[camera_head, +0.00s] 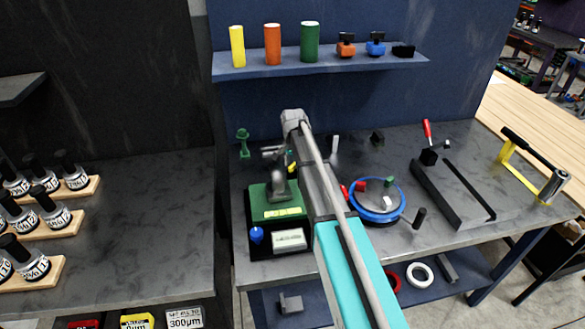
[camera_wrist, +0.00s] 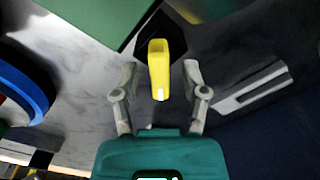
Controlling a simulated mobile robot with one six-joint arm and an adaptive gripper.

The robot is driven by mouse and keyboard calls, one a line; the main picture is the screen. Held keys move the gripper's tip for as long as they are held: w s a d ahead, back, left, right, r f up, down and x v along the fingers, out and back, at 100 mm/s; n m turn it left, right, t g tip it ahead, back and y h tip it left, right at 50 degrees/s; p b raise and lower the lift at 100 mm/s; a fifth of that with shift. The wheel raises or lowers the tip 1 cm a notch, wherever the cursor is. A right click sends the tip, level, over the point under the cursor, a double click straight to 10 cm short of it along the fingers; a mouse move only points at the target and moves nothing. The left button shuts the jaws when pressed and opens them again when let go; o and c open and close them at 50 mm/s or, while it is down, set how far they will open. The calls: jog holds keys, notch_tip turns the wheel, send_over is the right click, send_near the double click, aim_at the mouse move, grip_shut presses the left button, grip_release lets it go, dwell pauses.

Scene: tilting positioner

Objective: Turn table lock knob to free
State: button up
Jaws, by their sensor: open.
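A yellow handle-shaped part (camera_wrist: 158,66) lies between the two fingers of my gripper (camera_wrist: 160,72) in the wrist view, with a visible gap on each side. I take it for the lock knob, but no marking confirms this. A little yellow shows beside my gripper (camera_head: 274,160) in the head view (camera_head: 292,167). My gripper is open and holds nothing. It is above the back of a black-and-green unit (camera_head: 275,196) on the bench, which has a blue knob (camera_head: 257,235) and a pale label plate at its front. My arm hides part of the area behind.
A blue-rimmed round table (camera_head: 378,217) stands right of my arm; its rim is at the left in the wrist view (camera_wrist: 22,82). A dark rail with a red-handled clamp (camera_head: 428,155) is farther right. A shelf (camera_head: 320,64) with coloured cylinders hangs behind. Bare bench lies at front right.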

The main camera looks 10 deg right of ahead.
dwell(0.3)
grip_shut()
jog(key=shift+a, duration=0.15)
jog(key=shift+n, duration=0.4)
jog(key=n, duration=0.8)
dwell(0.5)
